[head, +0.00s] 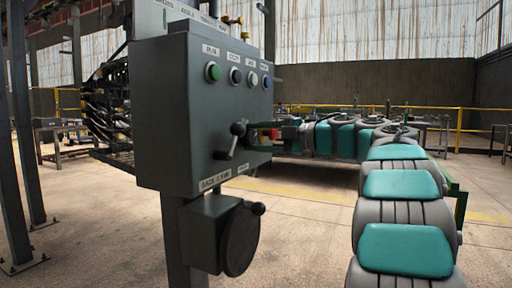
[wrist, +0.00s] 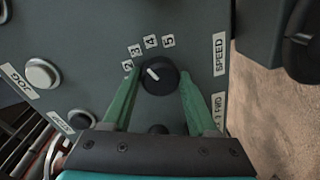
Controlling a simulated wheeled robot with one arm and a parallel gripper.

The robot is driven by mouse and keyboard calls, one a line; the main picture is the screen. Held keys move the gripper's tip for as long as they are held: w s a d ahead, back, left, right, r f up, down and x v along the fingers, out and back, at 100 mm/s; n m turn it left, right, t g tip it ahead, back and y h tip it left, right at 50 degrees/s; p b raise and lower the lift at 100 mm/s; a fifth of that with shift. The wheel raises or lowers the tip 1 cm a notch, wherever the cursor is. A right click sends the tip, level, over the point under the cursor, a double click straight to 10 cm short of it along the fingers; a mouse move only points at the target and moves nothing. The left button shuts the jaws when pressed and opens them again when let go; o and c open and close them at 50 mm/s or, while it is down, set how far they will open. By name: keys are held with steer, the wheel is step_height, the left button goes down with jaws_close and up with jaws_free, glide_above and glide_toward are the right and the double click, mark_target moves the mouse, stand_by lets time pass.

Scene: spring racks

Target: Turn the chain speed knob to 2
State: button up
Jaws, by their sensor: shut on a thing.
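The chain speed knob (wrist: 165,82) is a round black dial with a white pointer line, on a grey-green panel in the wrist view. A SPEED label (wrist: 219,55) is beside it. White number tags run around its rim: 2 (wrist: 127,65), 3 (wrist: 134,50), 4 (wrist: 150,41) and 5 (wrist: 168,41). The pointer aims up-left, roughly between 2 and 3. My gripper (wrist: 159,73) has its green fingers on both sides of the knob, shut on it.
A white JOG button (wrist: 41,73) and a dark button (wrist: 81,120) are left of the fingers.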

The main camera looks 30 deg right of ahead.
steer(key=n+b, duration=0.1)
steer(key=n, duration=0.1)
steer(key=n+b, duration=0.2)
steer(key=shift+f, duration=0.35)
steer(key=shift+r+n+h+b, duration=0.2)
steer(key=shift+n+h+b, duration=0.1)
steer(key=shift+n+b, duration=0.85)
steer(key=shift+a, duration=0.1)
steer(key=o, duration=1.4)
steer(key=shift+r, duration=0.1)
steer(key=shift+s, duration=0.1)
steer(key=v, duration=0.7)
steer(key=shift+s+d, duration=0.3)
